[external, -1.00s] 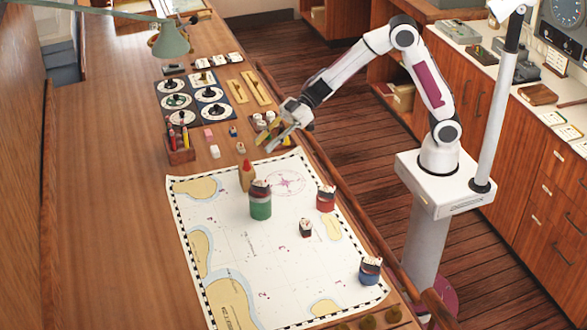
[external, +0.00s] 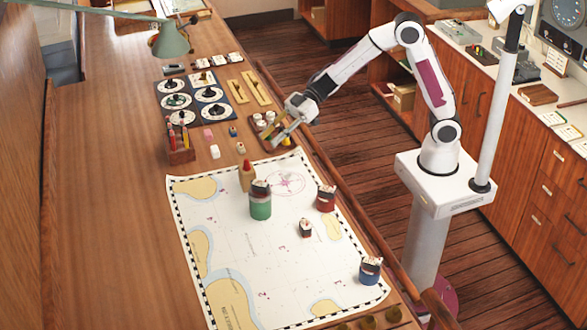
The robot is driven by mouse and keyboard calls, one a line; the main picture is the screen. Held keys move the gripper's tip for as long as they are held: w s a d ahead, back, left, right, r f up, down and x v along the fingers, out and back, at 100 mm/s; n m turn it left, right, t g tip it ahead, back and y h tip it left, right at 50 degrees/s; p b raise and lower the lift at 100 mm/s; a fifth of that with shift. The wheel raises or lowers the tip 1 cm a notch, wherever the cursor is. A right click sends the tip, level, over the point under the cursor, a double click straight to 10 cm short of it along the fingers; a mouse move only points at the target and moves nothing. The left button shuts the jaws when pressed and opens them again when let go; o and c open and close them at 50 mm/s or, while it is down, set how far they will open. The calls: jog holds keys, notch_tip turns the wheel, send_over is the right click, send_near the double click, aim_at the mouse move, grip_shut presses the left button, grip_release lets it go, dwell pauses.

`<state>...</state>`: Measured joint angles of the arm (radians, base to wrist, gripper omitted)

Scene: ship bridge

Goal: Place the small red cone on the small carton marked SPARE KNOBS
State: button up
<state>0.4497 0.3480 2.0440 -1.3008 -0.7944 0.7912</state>
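A small red cone (external: 246,165) stands upright at the top of a small tan-brown block or carton (external: 247,181) near the chart's upper edge. The two seem to touch; no lettering can be read on the block, so I cannot confirm that it is the SPARE KNOBS carton. My gripper (external: 279,137) is up and to the right of the cone, apart from it, above the counter's right edge by a small tray. Its fingers look spread, with nothing visible between them.
A green canister (external: 260,204) stands close in front of the cone. A red canister (external: 326,200), a small dark box (external: 305,228) and a blue canister (external: 370,271) stand on the chart (external: 225,240). A pencil holder (external: 180,154) is left. The chart's lower middle is clear.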

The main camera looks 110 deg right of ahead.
jog(key=shift+r, duration=0.1)
jog(key=s+d+r+m+h, duration=0.35)
jog(key=s+r+h, duration=0.5)
jog(key=s, duration=0.35)
jog(key=s+a+f+g+y, duration=0.1)
jog(key=s+a, duration=0.3)
jog(key=s, duration=0.5)
jog(key=s+a+f+g+y, duration=0.1)
jog(key=s+a+f+g, duration=0.2)
jog(key=s, duration=0.6)
jog(key=s+a+f+g+y, duration=0.1)
jog(key=s+a+f+g, duration=0.1)
jog(key=s+a, duration=0.3)
jog(key=s+m, duration=0.1)
jog(key=s, duration=0.3)
jog(key=shift+a+f+g, duration=0.25)
jog(key=shift+a+g, duration=0.1)
jog(key=shift+g, duration=0.05)
jog(key=shift+y, duration=0.25)
